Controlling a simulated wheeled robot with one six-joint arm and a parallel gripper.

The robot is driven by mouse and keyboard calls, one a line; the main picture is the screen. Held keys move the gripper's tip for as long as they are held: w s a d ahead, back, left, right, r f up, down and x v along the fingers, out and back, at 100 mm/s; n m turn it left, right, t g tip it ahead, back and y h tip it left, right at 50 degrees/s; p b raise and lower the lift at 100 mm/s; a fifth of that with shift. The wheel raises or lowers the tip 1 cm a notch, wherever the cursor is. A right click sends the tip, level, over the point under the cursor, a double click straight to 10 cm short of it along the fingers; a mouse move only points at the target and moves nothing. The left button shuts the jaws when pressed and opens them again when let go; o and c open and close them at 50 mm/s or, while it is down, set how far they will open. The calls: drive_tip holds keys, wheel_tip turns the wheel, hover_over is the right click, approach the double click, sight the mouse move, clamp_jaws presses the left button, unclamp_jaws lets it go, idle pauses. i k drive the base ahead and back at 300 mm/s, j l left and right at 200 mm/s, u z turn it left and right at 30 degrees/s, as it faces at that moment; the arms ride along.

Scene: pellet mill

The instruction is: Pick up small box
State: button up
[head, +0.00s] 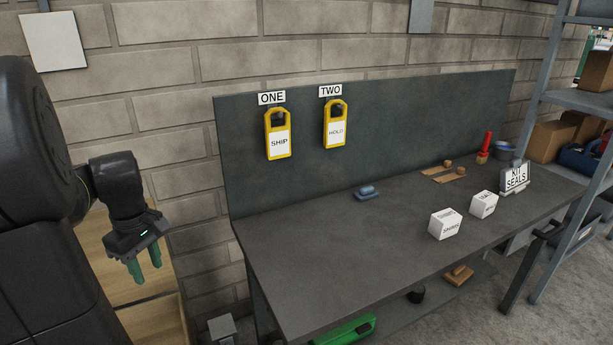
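Two white boxes with dark printed labels stand on the right part of the dark workbench top. The nearer box (445,224) looks slightly larger; the farther box (484,204) sits just behind it to the right. Their small print is mostly unreadable at this size. My gripper (146,266) hangs at the left with its green fingers pointing down, apart and with nothing between them. It is left of the bench, far from both boxes.
The workbench (330,245) has clear room at its left and middle. A blue-grey object (367,192) lies near the back panel. A KIT SEALS sign (516,178) stands right of the boxes. A shelf rack (560,110) stands right.

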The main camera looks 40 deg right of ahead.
sight(484, 204)
drive_tip(key=l+z, duration=0.95)
drive_tip(key=i+l, duration=0.1)
drive_tip(key=l, duration=0.3)
drive_tip(key=l+z, duration=0.1)
drive_tip(key=l, duration=0.3)
drive_tip(key=i+l, duration=0.15)
drive_tip(key=l, duration=0.25)
drive_tip(key=i+l, duration=0.1)
drive_tip(key=l, duration=0.3)
drive_tip(key=i+l+z, duration=0.1)
drive_tip(key=l, duration=0.3)
drive_tip(key=i+l, duration=0.1)
drive_tip(key=l, duration=0.3)
drive_tip(key=i+l, duration=0.1)
drive_tip(key=l, duration=0.25)
drive_tip(key=l+z, duration=0.05)
